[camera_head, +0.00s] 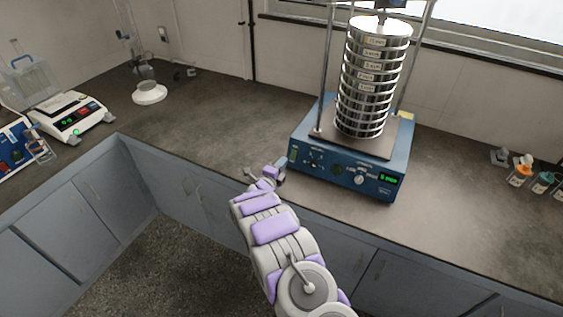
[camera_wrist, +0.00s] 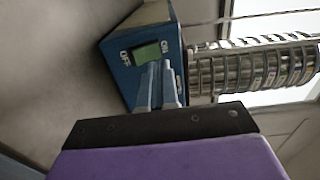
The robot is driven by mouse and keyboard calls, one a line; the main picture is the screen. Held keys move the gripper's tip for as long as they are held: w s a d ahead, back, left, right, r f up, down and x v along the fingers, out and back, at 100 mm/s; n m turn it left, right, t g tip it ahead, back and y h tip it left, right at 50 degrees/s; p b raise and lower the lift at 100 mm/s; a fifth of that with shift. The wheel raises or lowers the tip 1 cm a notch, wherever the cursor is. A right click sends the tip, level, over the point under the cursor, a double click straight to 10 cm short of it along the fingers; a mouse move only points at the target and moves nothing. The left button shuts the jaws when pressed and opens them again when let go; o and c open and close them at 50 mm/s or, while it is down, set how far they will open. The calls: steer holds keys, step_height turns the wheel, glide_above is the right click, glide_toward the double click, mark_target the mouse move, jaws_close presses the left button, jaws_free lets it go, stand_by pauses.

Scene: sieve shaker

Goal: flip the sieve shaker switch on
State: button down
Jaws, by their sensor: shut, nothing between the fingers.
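The sieve shaker has a blue base (camera_head: 335,181) on the counter, with a tall stack of silver sieves (camera_head: 372,85) on top. A green rocker switch (camera_head: 293,154) sits at the left end of its front panel; a lit green display is at the right end. In the wrist view the switch (camera_wrist: 147,53) is close, between OFF and ON labels that appear sideways. Its rocker position is not clear. My gripper (camera_head: 278,167) is shut and empty in front of the panel's left end. In the wrist view its fingertips (camera_wrist: 161,66) are just below the switch; contact cannot be told.
A white balance (camera_head: 68,117) and another blue device (camera_head: 14,146) stand on the left counter. A white-based stand (camera_head: 149,93) is at the back corner. Small bottles (camera_head: 520,171) stand at the right. The counter (camera_head: 215,120) left of the shaker is clear.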

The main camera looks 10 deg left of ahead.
steer(key=s+a+r+p, duration=0.1)
steer(key=s+r, duration=0.1)
steer(key=s, duration=0.5)
steer(key=shift+a+r, duration=0.2)
steer(key=shift+r, duration=0.1)
